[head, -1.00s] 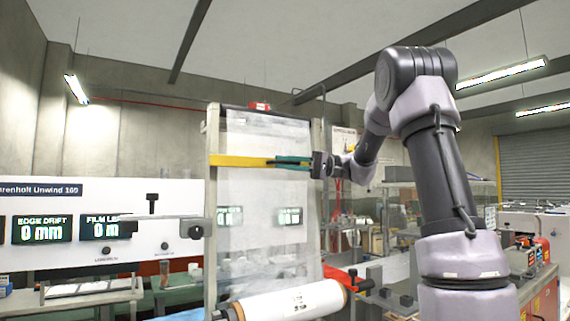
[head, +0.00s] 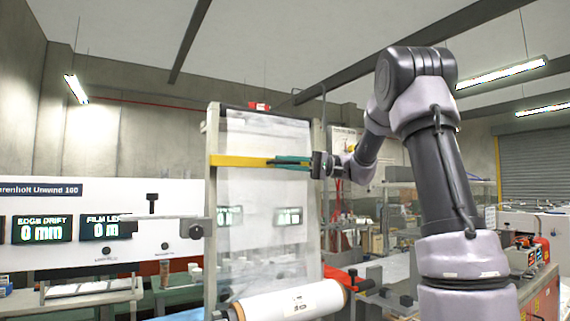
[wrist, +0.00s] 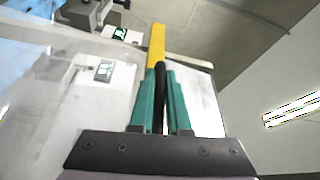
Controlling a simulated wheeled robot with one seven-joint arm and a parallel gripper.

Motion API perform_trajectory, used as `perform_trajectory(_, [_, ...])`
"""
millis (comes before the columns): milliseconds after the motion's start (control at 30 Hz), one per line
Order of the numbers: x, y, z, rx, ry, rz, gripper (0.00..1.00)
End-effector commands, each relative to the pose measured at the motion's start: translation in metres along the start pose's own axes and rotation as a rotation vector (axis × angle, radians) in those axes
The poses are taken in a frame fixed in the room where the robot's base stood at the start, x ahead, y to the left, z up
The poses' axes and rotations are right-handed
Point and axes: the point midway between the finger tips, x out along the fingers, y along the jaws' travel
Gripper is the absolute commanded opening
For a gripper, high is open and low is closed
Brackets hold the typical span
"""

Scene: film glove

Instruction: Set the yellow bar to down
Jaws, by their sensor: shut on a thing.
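The yellow bar (head: 238,161) runs level across the upper part of the film frame in the head view. In the wrist view the yellow bar (wrist: 156,44) stretches away from between the fingers and turns black near them. My gripper (head: 290,163) has teal fingers at the bar's right end. In the wrist view my gripper (wrist: 160,88) is shut on the bar's dark end part. The fingers hide some of that part.
A clear film sheet (head: 262,205) hangs in an upright frame (head: 212,215) behind the bar. A white film roll (head: 295,301) lies below it. A white panel (head: 60,218) with displays reading "0 mm" and "0 m" stands at left.

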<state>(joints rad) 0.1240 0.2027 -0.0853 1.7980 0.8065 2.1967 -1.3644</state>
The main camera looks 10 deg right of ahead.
Motion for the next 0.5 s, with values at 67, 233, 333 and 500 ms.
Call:
perform_trajectory(67, [0.000,-0.001,0.000,0.000,0.001,-0.002,0.00])
perform_trajectory(233, [-0.001,0.012,0.001,0.005,0.002,-0.002,0.00])
perform_trajectory(333, [-0.004,0.036,0.005,0.009,0.003,-0.002,0.00])
perform_trajectory(500, [-0.006,0.078,0.012,0.008,0.002,-0.001,0.00])
